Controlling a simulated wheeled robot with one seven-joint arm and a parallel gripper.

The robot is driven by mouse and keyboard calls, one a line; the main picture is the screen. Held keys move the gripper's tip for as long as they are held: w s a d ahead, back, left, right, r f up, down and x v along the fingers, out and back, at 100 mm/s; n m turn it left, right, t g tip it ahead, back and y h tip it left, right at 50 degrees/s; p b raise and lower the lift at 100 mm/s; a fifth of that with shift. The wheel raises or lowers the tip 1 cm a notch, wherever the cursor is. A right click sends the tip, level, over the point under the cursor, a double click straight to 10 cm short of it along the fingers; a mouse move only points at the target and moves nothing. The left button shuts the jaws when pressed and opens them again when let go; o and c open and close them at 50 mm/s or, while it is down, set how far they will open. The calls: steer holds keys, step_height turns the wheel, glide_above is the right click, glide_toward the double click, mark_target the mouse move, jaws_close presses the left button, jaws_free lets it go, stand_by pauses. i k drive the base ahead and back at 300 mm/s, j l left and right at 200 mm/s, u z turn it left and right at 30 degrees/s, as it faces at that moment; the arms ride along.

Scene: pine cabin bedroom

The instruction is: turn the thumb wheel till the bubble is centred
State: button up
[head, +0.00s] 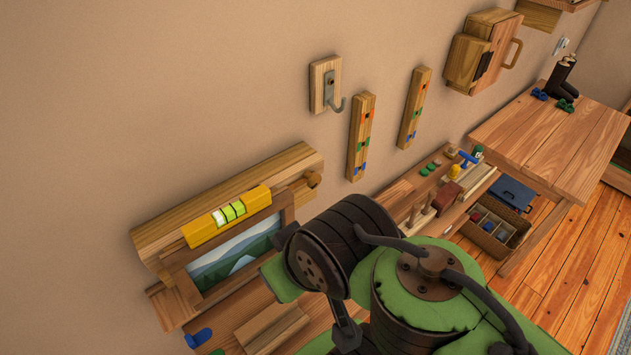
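A yellow spirit level (200,232) lies along the top of a picture frame (183,284), under a wooden wall shelf (165,238). The level slopes up to the right in this tilted view. Its green vial (229,213) has dark dividing lines and a pale patch at its left end, which may be the bubble; it is too small to be sure. A round wooden knob (314,179) at the shelf's right end may be the thumb wheel. My green and dark arm covers the lower middle, right of the picture. I cannot make out my gripper's fingers.
A metal hook on a wooden plate (318,86) and two wooden strips (360,140) (413,110) hang on the wall. A bench with small items (400,190) runs below them. A wooden table (550,130) and a divided crate (517,240) are at right.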

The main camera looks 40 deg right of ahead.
mark_target(314, 180)
steer(key=k+u, duration=0.15)
steer(key=u, duration=0.2)
steer(key=k+u, duration=0.15)
steer(key=u, duration=0.2)
steer(key=k+u, duration=0.15)
steer(key=u, duration=0.2)
